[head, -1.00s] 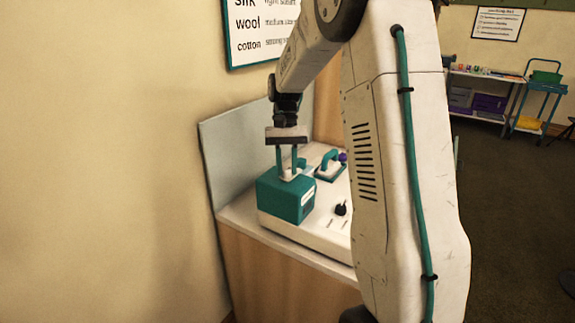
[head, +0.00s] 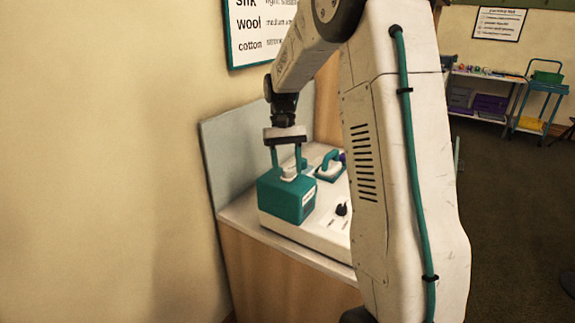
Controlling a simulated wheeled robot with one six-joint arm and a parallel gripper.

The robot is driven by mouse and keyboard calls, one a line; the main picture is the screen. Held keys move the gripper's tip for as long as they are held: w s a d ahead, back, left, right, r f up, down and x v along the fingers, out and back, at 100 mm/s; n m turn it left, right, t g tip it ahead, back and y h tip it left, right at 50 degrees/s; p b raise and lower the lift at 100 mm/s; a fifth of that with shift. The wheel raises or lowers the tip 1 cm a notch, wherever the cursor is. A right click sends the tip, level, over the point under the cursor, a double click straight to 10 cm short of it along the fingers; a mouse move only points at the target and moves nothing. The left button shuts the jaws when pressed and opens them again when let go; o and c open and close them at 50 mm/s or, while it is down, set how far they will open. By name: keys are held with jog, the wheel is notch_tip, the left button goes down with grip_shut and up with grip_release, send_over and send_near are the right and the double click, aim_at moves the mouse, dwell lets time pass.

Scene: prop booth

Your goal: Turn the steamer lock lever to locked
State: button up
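I see a gap between the fingers, and cannot tell whether either touches the lever. The lever's exact angle is too small to read.
A teal-handled iron (head: 330,165) rests on the counter behind the steamer, to the right. A grey panel (head: 235,160) and the wall close off the left. My arm hides the counter's right part.

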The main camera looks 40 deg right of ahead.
aim_at(287, 169)
jog(key=v, duration=0.7)
jog(key=shift+w+r, duration=0.15)
jog(key=shift+r, duration=0.2)
dwell(0.4)
jog(key=s+f, duration=0.1)
jog(key=s+a+f, duration=0.1)
jog(key=s, duration=0.1)
jog(key=shift+s+a+f, duration=0.1)
jog(key=shift+a+f, duration=0.05)
jog(key=shift+a, duration=0.1)
jog(key=s+a+r+n+t, duration=0.1)
jog(key=s+a, duration=0.4)
jog(key=s, duration=0.4)
jog(key=s+a+r+n+t+h, duration=0.1)
jog(key=s+a+n+t, duration=0.1)
jog(key=s+a, duration=0.4)
jog(key=s+a+r+n+t, duration=0.1)
jog(key=s+a, duration=0.4)
jog(key=s, duration=0.7)
jog(key=shift+s+a+n+t+h, duration=0.2)
jog(key=shift+a+n+t+h, duration=0.2)
jog(key=shift+t, duration=0.3)
